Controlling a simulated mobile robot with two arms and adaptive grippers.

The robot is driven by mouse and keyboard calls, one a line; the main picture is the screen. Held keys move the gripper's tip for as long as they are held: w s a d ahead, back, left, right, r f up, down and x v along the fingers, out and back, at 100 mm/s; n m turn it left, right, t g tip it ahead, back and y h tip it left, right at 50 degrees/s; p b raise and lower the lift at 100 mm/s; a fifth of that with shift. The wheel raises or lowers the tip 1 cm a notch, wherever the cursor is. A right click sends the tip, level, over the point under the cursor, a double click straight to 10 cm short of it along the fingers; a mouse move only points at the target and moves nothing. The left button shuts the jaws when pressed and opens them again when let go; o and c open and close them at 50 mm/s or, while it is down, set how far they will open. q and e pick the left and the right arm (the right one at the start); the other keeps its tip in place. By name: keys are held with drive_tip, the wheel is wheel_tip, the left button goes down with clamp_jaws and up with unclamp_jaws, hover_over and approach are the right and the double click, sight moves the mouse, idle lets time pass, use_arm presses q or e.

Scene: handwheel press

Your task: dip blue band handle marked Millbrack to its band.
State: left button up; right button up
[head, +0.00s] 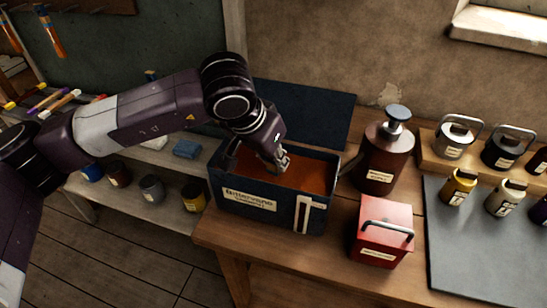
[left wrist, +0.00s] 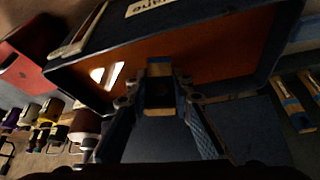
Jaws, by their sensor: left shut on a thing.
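My left gripper (head: 272,158) is over the open dark blue vat (head: 233,198), which holds an orange-brown liquid (head: 298,175) and has a white label on its front. My right gripper is not in view.
A brown pump bottle (head: 386,158) and a red box with a handle (head: 381,229) stand right of the vat. Several small weights or jars sit on the grey mat (head: 470,262) and wooden rack. Banded handles (head: 52,34) hang at upper left; a low shelf holds several pots (head: 193,196).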

use_arm(q)
drive_tip(key=shift+f+b, duration=0.2)
drive_tip(key=shift+b, duration=0.25)
idle(0.5)
idle(0.6)
drive_tip(key=shift+r, duration=0.15)
drive_tip(key=shift+r+p, duration=1.65)
drive_tip(key=shift+r, duration=1.95)
wheel_tip(320, 180, up, 8)
drive_tip(key=p, duration=0.3)
drive_tip(key=shift+f+p, duration=0.2)
drive_tip(key=shift+p, duration=0.1)
idle(1.7)
